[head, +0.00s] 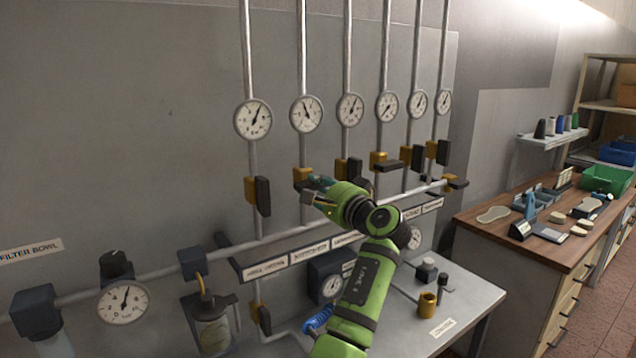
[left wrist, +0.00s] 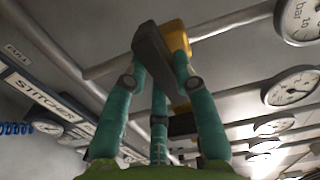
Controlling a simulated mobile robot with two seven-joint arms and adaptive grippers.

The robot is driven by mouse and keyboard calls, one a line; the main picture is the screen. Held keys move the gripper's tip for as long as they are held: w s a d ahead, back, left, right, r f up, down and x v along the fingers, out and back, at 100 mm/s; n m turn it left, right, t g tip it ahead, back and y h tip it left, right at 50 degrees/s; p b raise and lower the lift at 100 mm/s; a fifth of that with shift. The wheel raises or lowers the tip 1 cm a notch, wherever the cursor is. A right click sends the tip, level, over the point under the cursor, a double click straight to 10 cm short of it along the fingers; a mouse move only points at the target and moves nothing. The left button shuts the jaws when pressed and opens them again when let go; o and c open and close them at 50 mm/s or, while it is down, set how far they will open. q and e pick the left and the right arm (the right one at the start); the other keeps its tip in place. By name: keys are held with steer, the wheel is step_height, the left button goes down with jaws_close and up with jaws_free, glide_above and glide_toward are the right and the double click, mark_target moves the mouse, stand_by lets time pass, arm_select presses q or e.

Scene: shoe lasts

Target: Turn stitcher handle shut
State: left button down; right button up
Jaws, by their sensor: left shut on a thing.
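The stitcher valve has a yellow body (head: 301,174) on the second pipe from the left, below a round gauge (head: 306,114). My left gripper (head: 319,184) is at this valve, its arm coming up from below. In the left wrist view, the green fingers of the gripper (left wrist: 158,65) are closed around the dark grey handle (left wrist: 150,55), which sticks out from the yellow body (left wrist: 175,38). The STITCHER label (left wrist: 45,98) shows at left there. In the head view the gripper hides most of the handle, so its angle to the pipe is hard to tell.
Neighbouring valves stand close on both sides: the first pipe's dark handle (head: 263,196) points along its pipe, and the fourth pipe's handle (head: 387,166) lies across. A label rail (head: 310,252) runs below. A wooden workbench (head: 550,222) stands at right.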

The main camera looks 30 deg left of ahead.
arm_select(q)
steer(key=shift+r+m+p, duration=0.1)
steer(key=shift+m+p, duration=0.2)
steer(key=shift+m, duration=0.3)
steer(key=c, duration=1)
jaws_free()
steer(key=shift+a, duration=0.1)
steer(key=shift+s+d, duration=0.1)
steer(key=shift+d, duration=0.15)
steer(key=v, duration=1.1)
steer(key=shift+s+d, duration=0.1)
steer(key=shift+d, duration=0.15)
